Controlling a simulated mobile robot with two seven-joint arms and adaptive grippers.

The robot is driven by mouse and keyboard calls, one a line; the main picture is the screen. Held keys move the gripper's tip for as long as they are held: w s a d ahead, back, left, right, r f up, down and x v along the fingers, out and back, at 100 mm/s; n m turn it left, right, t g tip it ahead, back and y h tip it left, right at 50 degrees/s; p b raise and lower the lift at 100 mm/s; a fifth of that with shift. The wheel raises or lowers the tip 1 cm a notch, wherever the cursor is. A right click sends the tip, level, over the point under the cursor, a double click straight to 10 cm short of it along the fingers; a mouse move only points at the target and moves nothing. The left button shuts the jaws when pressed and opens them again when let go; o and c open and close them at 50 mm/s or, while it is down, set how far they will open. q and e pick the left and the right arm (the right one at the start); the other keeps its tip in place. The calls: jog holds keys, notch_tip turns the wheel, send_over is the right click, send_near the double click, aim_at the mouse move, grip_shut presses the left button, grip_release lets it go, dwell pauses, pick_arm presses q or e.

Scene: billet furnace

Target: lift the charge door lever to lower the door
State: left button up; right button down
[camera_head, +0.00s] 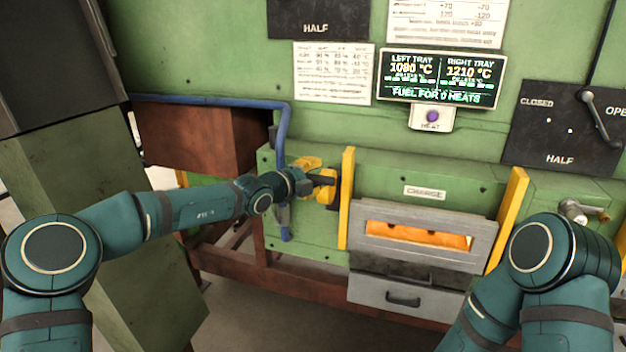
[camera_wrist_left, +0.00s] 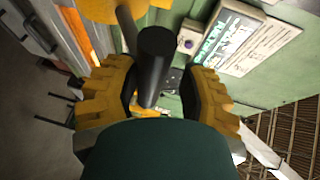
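The charge door (camera_head: 478,243) is a grey panel under the CHARGE label, between two yellow posts. Orange glow shows through a wide slot in it. The lever's black cylindrical grip (camera_wrist_left: 156,65) hangs on a grey rod in the left wrist view; in the head view it is mostly hidden by my gripper. My left gripper (camera_head: 322,180) is at the lever, left of the left yellow post. Its yellow fingers stand on either side of the grip in the left wrist view (camera_wrist_left: 160,95), with narrow gaps showing. My right gripper is out of view.
A blue pipe (camera_head: 281,135) runs down close to my left wrist. The left yellow post (camera_head: 346,198) stands just right of my gripper. A drawer (camera_head: 400,297) lies below the door. A CLOSED/HALF/OPEN plate with a lever (camera_head: 588,98) is at upper right.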

pick_arm(q)
jog(key=shift+o, duration=0.6)
jog(key=shift+w+d, duration=0.15)
jog(key=shift+d, duration=0.05)
jog(key=v, duration=1.2)
